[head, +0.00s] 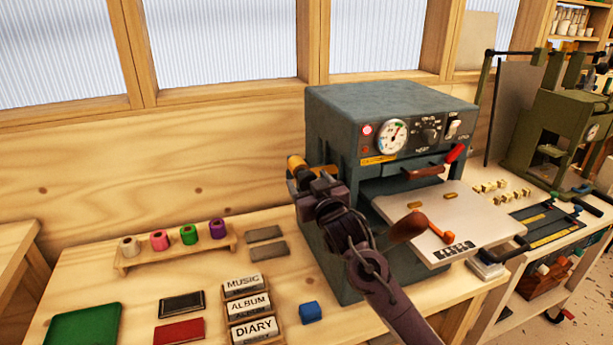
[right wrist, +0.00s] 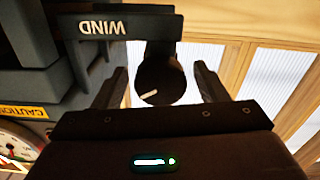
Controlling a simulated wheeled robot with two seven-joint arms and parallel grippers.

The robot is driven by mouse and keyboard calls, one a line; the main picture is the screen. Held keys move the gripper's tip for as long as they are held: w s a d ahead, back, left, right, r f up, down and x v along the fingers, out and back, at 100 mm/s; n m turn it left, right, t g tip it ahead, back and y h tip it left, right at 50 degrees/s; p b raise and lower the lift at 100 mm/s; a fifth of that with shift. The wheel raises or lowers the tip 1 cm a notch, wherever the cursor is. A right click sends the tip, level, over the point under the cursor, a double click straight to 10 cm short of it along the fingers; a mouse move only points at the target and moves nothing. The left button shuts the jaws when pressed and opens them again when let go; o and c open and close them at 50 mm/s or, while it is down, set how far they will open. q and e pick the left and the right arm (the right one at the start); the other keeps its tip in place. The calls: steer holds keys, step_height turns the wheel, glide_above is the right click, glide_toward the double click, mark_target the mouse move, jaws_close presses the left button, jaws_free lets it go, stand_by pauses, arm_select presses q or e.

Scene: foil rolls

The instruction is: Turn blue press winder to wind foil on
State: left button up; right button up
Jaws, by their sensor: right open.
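The blue-grey press (head: 385,100) stands on the bench in the head view, with a gauge and dials on its front. A gold foil roll (head: 296,163) shows at its left side. My right gripper (head: 303,179) is at that side, below the roll, and hides the winder in the head view. In the right wrist view a dark round winder knob (right wrist: 160,88) with a white mark sits between the two open fingers (right wrist: 160,80), with gaps showing on both sides. A WIND label (right wrist: 103,27) is upside down beside it. My left gripper is out of view.
A wooden rack (head: 175,250) holds white, pink, green and purple rolls at left. Type blocks (head: 247,305), a blue cube (head: 310,312) and dark and red pads lie in front. A white plate (head: 470,215) extends from the press. A green press (head: 560,130) stands at right.

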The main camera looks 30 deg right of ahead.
steer(key=shift+x, duration=0.85)
steer(key=c, duration=1)
steer(key=shift+m+p, duration=3.25)
steer(key=shift+m, duration=3.15)
steer(key=shift+f, duration=0.1)
